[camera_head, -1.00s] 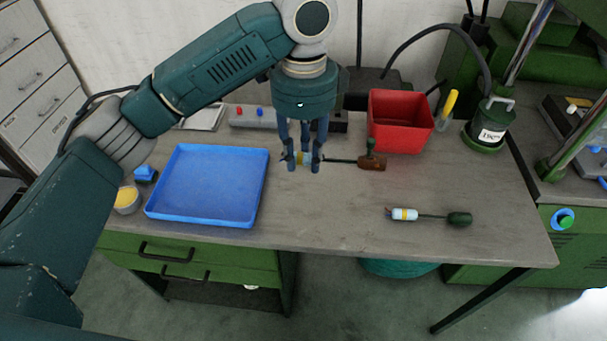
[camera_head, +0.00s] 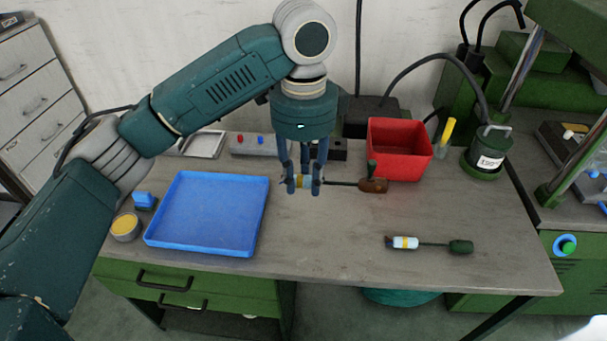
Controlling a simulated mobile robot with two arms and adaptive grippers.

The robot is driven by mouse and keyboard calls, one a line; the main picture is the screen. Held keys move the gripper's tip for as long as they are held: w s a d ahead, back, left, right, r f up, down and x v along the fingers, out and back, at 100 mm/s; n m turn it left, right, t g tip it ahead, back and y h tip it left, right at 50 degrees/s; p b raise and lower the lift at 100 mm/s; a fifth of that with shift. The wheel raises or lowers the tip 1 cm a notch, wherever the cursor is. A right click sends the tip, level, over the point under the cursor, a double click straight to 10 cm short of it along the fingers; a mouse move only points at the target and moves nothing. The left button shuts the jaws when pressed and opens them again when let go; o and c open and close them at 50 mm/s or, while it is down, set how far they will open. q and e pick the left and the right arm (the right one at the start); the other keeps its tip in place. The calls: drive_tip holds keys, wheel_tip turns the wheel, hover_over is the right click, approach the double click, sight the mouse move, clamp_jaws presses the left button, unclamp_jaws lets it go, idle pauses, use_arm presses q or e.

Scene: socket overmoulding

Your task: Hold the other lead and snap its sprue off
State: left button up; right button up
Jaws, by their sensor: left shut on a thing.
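My left gripper (camera_head: 303,186) points down over the middle of the workbench (camera_head: 330,225). It is shut on the white, yellow-banded end of a lead, whose dark cable (camera_head: 342,184) runs right to a brown moulded socket (camera_head: 374,186). A green sprue (camera_head: 371,167) stands up from this socket and looks attached. I cannot tell whether the lead touches the bench. A second lead (camera_head: 405,242) lies nearer the front, with a white and yellow end and a dark green socket (camera_head: 461,247); no sprue shows on it. My right gripper is out of view.
A blue tray (camera_head: 207,247) lies left of the gripper. A red bin (camera_head: 399,150) stands close behind the brown socket. A yellow-handled tool (camera_head: 447,130) and a dark green pot (camera_head: 487,155) stand further right. The bench front is mostly clear.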

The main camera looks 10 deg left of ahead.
sight(303, 244)
use_arm(q)
drive_tip(key=shift+f+b, duration=1.45)
drive_tip(key=shift+f, duration=8.25)
drive_tip(key=shift+f+p, duration=0.2)
drive_tip(key=shift+p, duration=0.4)
